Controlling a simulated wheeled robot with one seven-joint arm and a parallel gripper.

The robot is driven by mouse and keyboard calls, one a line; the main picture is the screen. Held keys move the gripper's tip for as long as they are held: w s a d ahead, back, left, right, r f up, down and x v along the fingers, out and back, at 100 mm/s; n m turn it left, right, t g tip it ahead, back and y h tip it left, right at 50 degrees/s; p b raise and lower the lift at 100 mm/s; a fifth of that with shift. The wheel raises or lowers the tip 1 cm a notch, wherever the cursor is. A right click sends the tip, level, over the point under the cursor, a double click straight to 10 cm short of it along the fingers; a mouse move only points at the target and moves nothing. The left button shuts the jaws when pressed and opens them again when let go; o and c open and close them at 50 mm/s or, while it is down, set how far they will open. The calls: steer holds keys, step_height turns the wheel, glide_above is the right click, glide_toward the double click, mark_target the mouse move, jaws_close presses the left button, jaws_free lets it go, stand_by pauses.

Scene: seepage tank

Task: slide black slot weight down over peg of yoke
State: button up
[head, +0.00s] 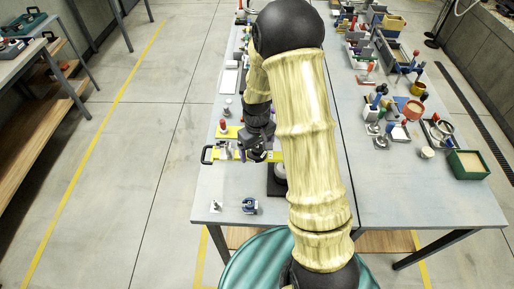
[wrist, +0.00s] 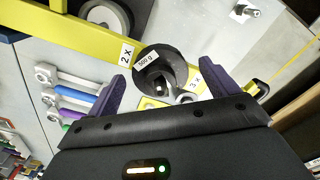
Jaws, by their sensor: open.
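The black slot weight (wrist: 173,62), a round disc with a white "500 g" label, lies between my gripper's purple fingers in the wrist view. A yellow bar (wrist: 78,38) marked "2 X" and "3 X" runs beneath it. Small metal parts show at the weight's lower edge; I cannot tell which is the yoke's peg or whether the weight is around it. My gripper (wrist: 161,58) is open, with a finger on each side of the weight. In the head view my gripper (head: 258,153) is low over the yellow bar (head: 227,154), and the weight is not distinguishable.
A pale round disc in a dark surround (wrist: 106,17) lies beyond the bar. Spanners with coloured handles (wrist: 75,93) lie at the left in the wrist view. A blue part (head: 250,205) and a small metal part (head: 215,206) stand near the table's front edge. The table's (head: 210,185) front left is mostly clear.

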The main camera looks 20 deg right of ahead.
step_height(320, 180, up, 17)
steer(key=b, duration=0.3)
steer(key=shift+r, duration=0.2)
stand_by(1.3)
steer(key=s+f+m+t, duration=0.1)
steer(key=s+f, duration=0.2)
steer(key=s, duration=0.4)
steer(key=s+f+m+t, duration=0.1)
steer(key=s+f+m, duration=0.1)
steer(key=s, duration=0.5)
steer(key=shift+s+f+m+t, duration=0.15)
steer(key=shift+f+m+t, duration=0.15)
steer(key=shift+f, duration=0.4)
